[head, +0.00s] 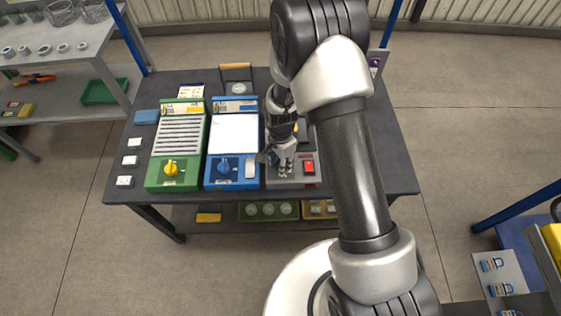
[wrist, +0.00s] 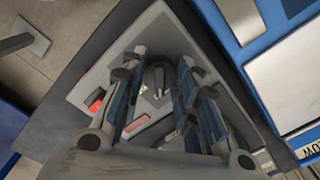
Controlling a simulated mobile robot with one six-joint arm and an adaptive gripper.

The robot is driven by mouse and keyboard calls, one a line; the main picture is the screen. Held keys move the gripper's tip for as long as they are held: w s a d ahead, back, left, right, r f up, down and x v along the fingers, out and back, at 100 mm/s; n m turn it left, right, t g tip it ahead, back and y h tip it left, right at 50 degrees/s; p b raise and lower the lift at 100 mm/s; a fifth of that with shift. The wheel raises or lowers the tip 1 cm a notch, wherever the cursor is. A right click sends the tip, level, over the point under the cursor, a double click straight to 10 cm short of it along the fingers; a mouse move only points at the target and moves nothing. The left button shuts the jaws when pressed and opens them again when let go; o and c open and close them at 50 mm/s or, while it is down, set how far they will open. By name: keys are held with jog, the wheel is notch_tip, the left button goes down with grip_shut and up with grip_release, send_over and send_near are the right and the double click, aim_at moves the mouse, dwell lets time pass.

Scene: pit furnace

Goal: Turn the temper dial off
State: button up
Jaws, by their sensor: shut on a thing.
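A grey control unit (head: 309,181) stands at the right of the row on the dark table. My gripper (head: 284,170) reaches down over its front panel. In the wrist view the two fingers of my gripper (wrist: 157,78) stand on either side of a dark dial (wrist: 158,88) on the grey panel, shut on it. In the head view my gripper hides this dial. The dial's label and exact setting cannot be read. A red rocker switch (head: 309,167) sits right of my gripper on the same panel; it also shows in the wrist view (wrist: 96,102).
A blue unit with a blue knob (head: 224,167) stands close on the left, then a green unit with a yellow knob (head: 171,168). Small white-topped blocks (head: 130,160) lie at the table's left. The table's right end is clear.

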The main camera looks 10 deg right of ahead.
jog(key=shift+c, duration=1.1)
jog(key=n, duration=0.4)
jog(key=shift+n+p, duration=0.35)
jog(key=shift+n, duration=1.55)
jog(key=o, duration=1.1)
jog(key=shift+c, duration=0.2)
jog(key=shift+r, duration=0.1)
